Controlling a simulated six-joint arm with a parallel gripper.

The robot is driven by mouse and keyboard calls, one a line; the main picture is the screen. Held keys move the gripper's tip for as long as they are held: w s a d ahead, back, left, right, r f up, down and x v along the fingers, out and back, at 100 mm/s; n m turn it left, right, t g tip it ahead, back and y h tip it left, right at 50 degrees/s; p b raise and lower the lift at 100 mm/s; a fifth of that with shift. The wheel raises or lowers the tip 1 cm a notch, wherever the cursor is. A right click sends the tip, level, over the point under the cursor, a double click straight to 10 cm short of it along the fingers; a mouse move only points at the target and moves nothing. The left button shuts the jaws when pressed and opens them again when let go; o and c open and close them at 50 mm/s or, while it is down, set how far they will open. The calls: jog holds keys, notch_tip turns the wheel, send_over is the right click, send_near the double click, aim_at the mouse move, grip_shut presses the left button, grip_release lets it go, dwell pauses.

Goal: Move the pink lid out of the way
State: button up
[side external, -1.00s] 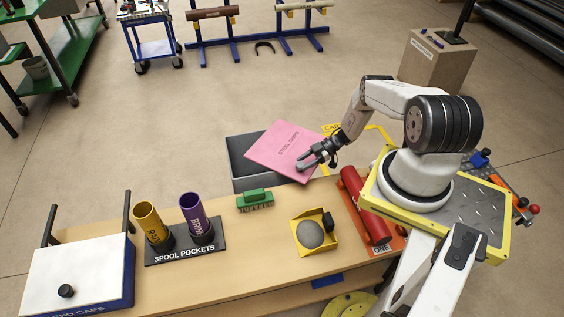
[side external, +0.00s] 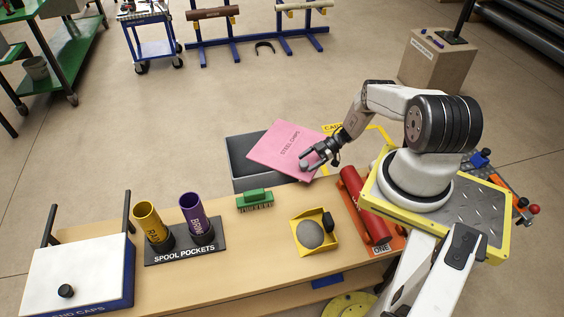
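The pink lid (side external: 279,147), lettered "STEEL CAPS", lies tilted over the right part of a dark grey bin (side external: 240,160) behind the bench. The bin's left part shows open beside it. My gripper (side external: 306,163) is at the lid's lower right part, with its fingers around or over a small knob there. The knob is mostly hidden by the fingers, and I cannot tell whether they grip it.
On the bench (side external: 215,270) stand a green brush (side external: 254,200), a yellow tray (side external: 318,246) with a grey round thing, and a spool pocket stand (side external: 186,250) holding yellow and purple cups. A red cylinder (side external: 364,205) lies at right. Open floor (side external: 180,120) lies behind the bin.

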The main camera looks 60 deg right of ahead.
jog(key=shift+v, duration=1.4)
jog(key=shift+s+d+r, duration=0.1)
jog(key=shift+r, duration=0.15)
notch_tip(320, 180, up, 7)
jog(key=shift+f, duration=0.2)
